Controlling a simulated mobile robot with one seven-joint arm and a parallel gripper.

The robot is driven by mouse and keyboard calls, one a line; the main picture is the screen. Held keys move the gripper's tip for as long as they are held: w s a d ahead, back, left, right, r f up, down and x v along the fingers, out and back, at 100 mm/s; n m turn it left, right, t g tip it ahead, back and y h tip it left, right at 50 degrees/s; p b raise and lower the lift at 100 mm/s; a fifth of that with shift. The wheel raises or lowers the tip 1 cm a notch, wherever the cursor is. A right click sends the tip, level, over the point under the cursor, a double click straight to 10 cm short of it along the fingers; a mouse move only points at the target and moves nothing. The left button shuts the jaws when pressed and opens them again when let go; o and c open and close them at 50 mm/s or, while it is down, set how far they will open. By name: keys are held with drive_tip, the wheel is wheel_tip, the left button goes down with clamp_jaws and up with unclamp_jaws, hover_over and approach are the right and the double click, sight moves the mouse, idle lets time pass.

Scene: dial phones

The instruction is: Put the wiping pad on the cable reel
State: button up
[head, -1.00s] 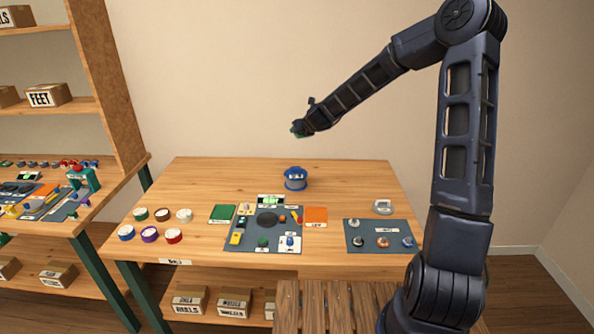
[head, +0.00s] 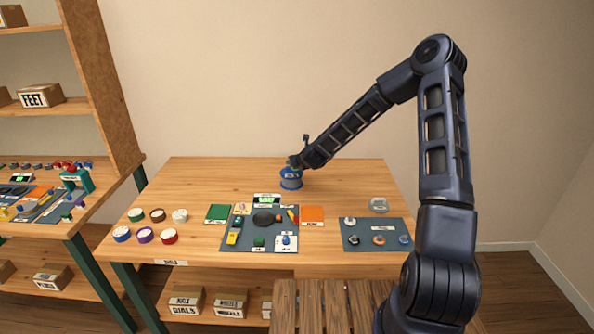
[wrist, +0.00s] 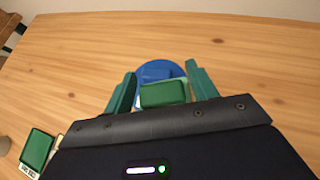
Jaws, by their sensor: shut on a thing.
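The wiping pad, a small green block with a pale lower edge, shows in the wrist view (wrist: 163,94) between the teal fingers of my gripper (wrist: 162,92). My gripper is shut on it. The blue cable reel (wrist: 158,70) is round and lies behind and beneath the pad, partly hidden by it. In the head view the cable reel (head: 291,183) stands upright on the table, and my gripper (head: 293,165) is right over its top. I cannot tell whether the pad touches the reel.
A wooden table (head: 350,178) has clear room around the reel.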

sight(297, 175)
drive_tip(key=shift+f, duration=2.1)
drive_tip(key=shift+f, duration=0.1)
drive_tip(key=o, duration=1.1)
drive_tip(key=shift+c, duration=0.2)
